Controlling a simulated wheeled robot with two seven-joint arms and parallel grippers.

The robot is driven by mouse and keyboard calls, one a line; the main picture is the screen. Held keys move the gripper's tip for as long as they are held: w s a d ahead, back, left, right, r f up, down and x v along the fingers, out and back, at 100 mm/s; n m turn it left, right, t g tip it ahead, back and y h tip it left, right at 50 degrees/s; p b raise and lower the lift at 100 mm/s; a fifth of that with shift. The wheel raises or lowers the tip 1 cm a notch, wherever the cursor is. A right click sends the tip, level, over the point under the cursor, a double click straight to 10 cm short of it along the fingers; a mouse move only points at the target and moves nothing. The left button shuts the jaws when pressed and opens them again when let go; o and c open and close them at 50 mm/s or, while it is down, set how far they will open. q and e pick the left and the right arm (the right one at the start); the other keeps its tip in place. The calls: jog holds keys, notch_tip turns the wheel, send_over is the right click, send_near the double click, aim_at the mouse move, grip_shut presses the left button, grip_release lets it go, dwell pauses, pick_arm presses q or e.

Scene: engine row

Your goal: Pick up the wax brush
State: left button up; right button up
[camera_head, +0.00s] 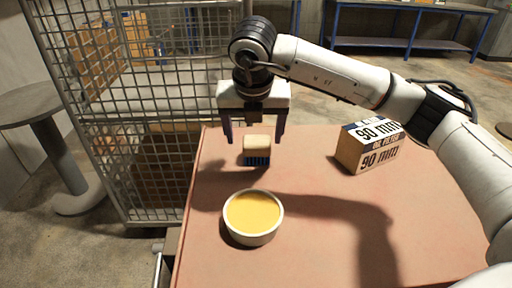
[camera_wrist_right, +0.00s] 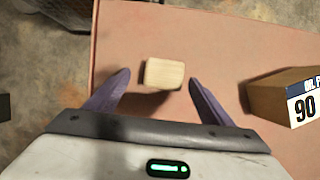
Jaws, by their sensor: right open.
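The wax brush (camera_head: 257,150) has a pale wooden block on top and dark blue bristles below. It stands near the far left corner of the reddish table (camera_head: 310,212). My right gripper (camera_head: 253,140) is open above the brush, its two fingers on either side of the block and apart from it. In the right wrist view the pale block (camera_wrist_right: 164,74) lies between and slightly beyond the fingertips of the open gripper (camera_wrist_right: 158,80). My left gripper is not in view.
A white bowl of yellow wax (camera_head: 253,214) stands nearer on the table. An oil filter box (camera_head: 368,146) marked 90 mm is to the right, also in the right wrist view (camera_wrist_right: 286,97). A wire cage trolley (camera_head: 150,110) stands left of the table. The table's right middle is clear.

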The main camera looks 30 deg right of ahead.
aim_at(257, 141)
jog(key=x, duration=0.4)
jog(key=shift+s+d+f, duration=0.1)
jog(key=shift+d+f, duration=0.15)
jog(key=shift+d, duration=0.15)
jog(key=shift+w+f, duration=0.2)
jog(key=shift+f, duration=0.15)
jog(key=c, duration=1.2)
jog(key=shift+r, duration=0.1)
notch_tip(257, 141, up, 10)
jog(key=o, duration=0.4)
jog(key=shift+c, duration=1.1)
